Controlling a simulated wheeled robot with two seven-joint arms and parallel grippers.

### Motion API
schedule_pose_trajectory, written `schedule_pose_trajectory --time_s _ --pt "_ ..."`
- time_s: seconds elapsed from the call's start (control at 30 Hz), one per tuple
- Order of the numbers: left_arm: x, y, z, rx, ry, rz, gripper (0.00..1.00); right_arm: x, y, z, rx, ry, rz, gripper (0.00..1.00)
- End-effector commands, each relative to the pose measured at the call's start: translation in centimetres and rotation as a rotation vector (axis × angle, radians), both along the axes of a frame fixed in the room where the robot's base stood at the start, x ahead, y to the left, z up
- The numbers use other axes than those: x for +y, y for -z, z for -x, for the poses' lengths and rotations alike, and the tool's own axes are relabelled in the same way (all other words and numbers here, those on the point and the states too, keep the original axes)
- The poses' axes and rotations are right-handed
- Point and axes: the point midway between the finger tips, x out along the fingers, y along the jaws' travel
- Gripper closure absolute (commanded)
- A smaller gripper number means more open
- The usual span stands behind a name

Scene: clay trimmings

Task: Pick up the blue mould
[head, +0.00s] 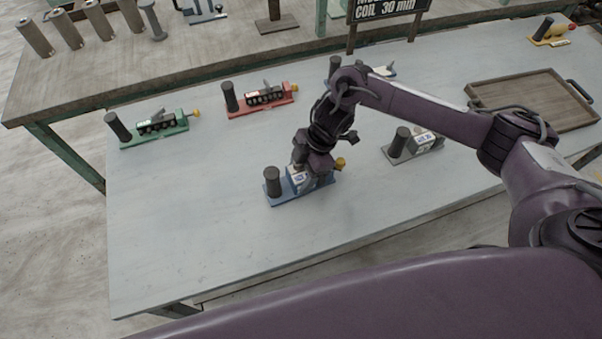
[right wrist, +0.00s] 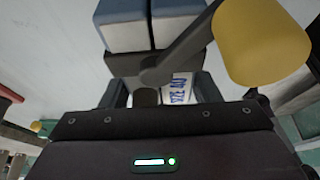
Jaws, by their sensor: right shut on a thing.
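The blue mould (head: 290,193) stands on the white table top near its front middle. It has a blue base, a dark upright cylinder at its left end, a white label and a yellow knob at its right. My right gripper (head: 313,172) comes down on it from above and is shut on it. In the right wrist view, the blue mould (right wrist: 125,35) lies between the two fingers (right wrist: 160,92), with its lettered label partly showing and the yellow knob (right wrist: 262,42) close to the camera. The fingertips are partly hidden in the head view. My left gripper is not in view.
A green mould (head: 155,130) and a red mould (head: 262,98) stand behind to the left. A grey mould (head: 412,145) stands to the right, close to my forearm. A wooden tray (head: 535,100) lies at the right. The table's front left is clear.

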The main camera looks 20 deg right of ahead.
Motion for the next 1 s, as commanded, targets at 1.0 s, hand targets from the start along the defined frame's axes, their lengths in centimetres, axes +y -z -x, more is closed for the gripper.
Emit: schedule_pose_trajectory --time_s 1.0 --pt "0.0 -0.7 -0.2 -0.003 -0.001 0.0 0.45 0.0 -19.1 -0.1 -0.004 0.001 0.001 0.84"
